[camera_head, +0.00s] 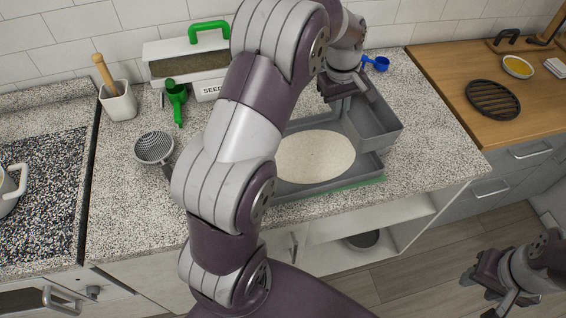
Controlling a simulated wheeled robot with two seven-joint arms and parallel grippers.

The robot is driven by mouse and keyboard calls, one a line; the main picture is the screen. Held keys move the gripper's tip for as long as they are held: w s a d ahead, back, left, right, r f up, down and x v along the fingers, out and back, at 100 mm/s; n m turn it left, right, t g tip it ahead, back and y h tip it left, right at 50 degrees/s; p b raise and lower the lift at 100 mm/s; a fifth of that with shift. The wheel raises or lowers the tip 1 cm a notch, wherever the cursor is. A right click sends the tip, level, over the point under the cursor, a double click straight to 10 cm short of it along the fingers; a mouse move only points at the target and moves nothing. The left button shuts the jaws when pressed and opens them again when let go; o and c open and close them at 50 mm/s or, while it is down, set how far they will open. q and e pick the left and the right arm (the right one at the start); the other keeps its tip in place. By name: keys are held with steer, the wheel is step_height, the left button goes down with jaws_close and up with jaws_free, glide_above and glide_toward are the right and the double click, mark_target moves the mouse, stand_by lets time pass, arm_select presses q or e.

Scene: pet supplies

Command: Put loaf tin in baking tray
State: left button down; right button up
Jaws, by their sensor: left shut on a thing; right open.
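The grey loaf tin (382,133) is over the back right part of the grey baking tray (352,176). I cannot tell whether the tin rests on the tray or is held just above it. My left gripper (347,92) is shut on the tin's far left rim. The tray lies on the speckled counter and holds a flat, pale oval piece (315,155). My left arm hides the tray's left part. My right gripper (486,278) is open and empty, low at the right, in front of the counter and away from the tin.
A blue scoop (377,63) lies behind the tin. The wooden counter (450,105) holds a black grate (493,99).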

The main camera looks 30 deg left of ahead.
arm_select(q)
steer(key=s+a+f+p, duration=0.1)
steer(key=s+a+f, duration=0.2)
steer(key=s, duration=0.1)
steer(key=s+a+f+p, duration=0.1)
steer(key=s+a+f, duration=0.2)
steer(key=shift+s+a+f, duration=0.35)
steer(key=shift+a+f, duration=0.05)
steer(key=shift+s+a+f, duration=0.15)
steer(key=shift+s+f, duration=0.1)
steer(key=shift+f, duration=0.05)
steer(key=f, duration=0.4)
steer(key=shift+w+d, duration=0.25)
steer(key=shift+d, duration=0.05)
steer(key=shift+a, duration=0.2)
steer(key=shift+s+d+f, duration=0.1)
steer(key=shift+s+f, duration=0.05)
steer(key=c, duration=1.3)
jaws_free()
arm_select(e)
steer(key=shift+w+d+r, duration=0.45)
steer(key=shift+w+r, duration=0.2)
steer(key=shift+r, duration=0.2)
